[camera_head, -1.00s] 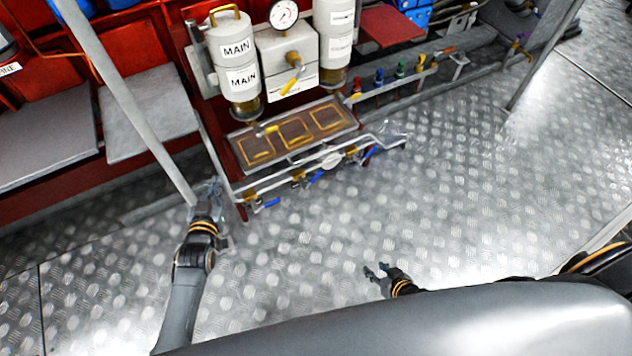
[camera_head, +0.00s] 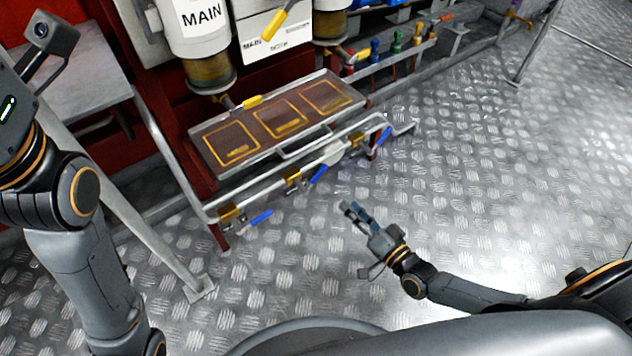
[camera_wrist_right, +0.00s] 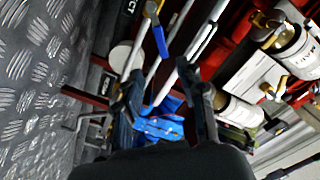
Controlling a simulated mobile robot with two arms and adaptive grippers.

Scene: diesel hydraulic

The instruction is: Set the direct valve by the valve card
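Three blue-handled valves sit along the pipe under the tray: a left one (camera_head: 261,217), a middle one (camera_head: 318,174) and a right one (camera_head: 384,135). I cannot tell which is the direct valve. A white box front (camera_head: 275,45) carries small print and a yellow lever (camera_head: 287,20); whether it is the valve card is unclear. My right gripper (camera_head: 350,208) is open and empty, apart from the pipe and in front of it. In the right wrist view its fingers (camera_wrist_right: 163,100) are spread, with a blue handle (camera_wrist_right: 160,40) beyond them. My left gripper is out of view.
A tray (camera_head: 203,150) with three yellow-outlined squares sits above the pipe. White MAIN cylinders (camera_head: 200,30) stand behind it. Several coloured levers (camera_head: 397,42) line a rail at the right. A grey post (camera_head: 165,250) stands at the left. The patterned floor at right is clear.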

